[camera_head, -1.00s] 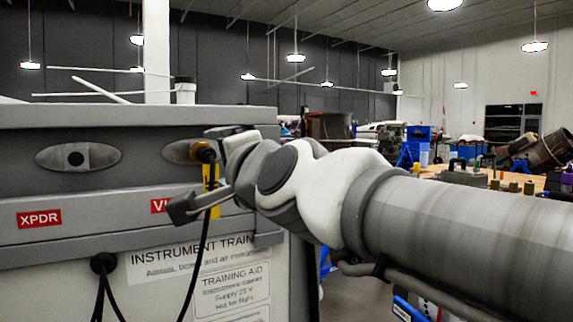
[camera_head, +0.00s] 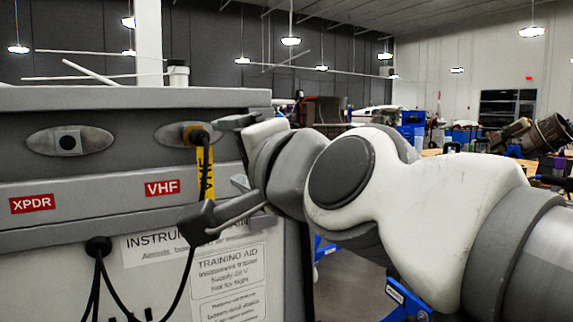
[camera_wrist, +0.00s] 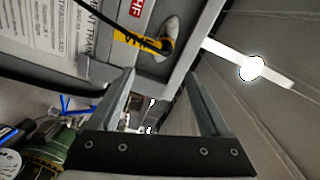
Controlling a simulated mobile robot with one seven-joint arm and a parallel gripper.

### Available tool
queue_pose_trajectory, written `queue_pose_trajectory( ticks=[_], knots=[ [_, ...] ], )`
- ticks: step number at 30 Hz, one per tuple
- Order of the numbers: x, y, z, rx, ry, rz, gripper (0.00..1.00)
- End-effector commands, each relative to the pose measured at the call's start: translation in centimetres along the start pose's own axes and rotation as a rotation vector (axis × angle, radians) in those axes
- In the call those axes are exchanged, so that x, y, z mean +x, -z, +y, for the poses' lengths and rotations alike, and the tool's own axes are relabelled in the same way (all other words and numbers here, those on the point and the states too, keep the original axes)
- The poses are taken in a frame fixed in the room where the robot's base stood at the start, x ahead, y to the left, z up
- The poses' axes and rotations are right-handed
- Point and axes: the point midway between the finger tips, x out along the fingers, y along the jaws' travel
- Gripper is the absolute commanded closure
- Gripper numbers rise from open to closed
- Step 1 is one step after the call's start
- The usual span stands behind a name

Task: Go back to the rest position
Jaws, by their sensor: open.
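My gripper (camera_head: 217,170) is open, just right of the VHF connector in the head view. Its two fingers are spread and nothing is between them in the wrist view (camera_wrist: 158,82). A black-headed connector (camera_head: 199,136) with a yellow tag (camera_head: 205,172) sits at the right oval socket (camera_head: 172,135) of the grey panel. Its black cable hangs down and passes behind or beside the lower finger; which I cannot tell. The yellow tag and connector also show in the wrist view (camera_wrist: 135,40), beyond the fingertips and apart from them.
The grey instrument trainer (camera_head: 100,98) fills the left, with red XPDR (camera_head: 32,204) and VHF (camera_head: 162,188) labels. The left oval socket (camera_head: 68,141) is empty. Black cables hang from a lower fitting (camera_head: 98,246). Workshop benches and blue items (camera_head: 412,125) stand far behind.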

Motion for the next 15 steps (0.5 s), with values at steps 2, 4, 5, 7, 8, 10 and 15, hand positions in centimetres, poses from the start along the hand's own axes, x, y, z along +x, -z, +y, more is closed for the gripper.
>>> queue_pose_trajectory(
  ticks=[2,4,5,7,8,10,15],
  knots=[
    [-0.4,0.7,2.2,-0.089,-0.074,-0.007,0.19],
    [-1.3,1.5,5.6,-0.219,-0.187,-0.030,0.19],
    [-1.9,1.8,7.4,-0.284,-0.246,-0.047,0.19],
    [-3.9,2.7,12.0,-0.432,-0.398,-0.100,0.19],
    [-5.0,3.1,13.9,-0.489,-0.464,-0.128,0.19],
    [-7.8,3.9,18.2,-0.604,-0.611,-0.203,0.19],
    [-14.7,4.7,25.5,-0.774,-0.887,-0.398,0.19]
  ],
)
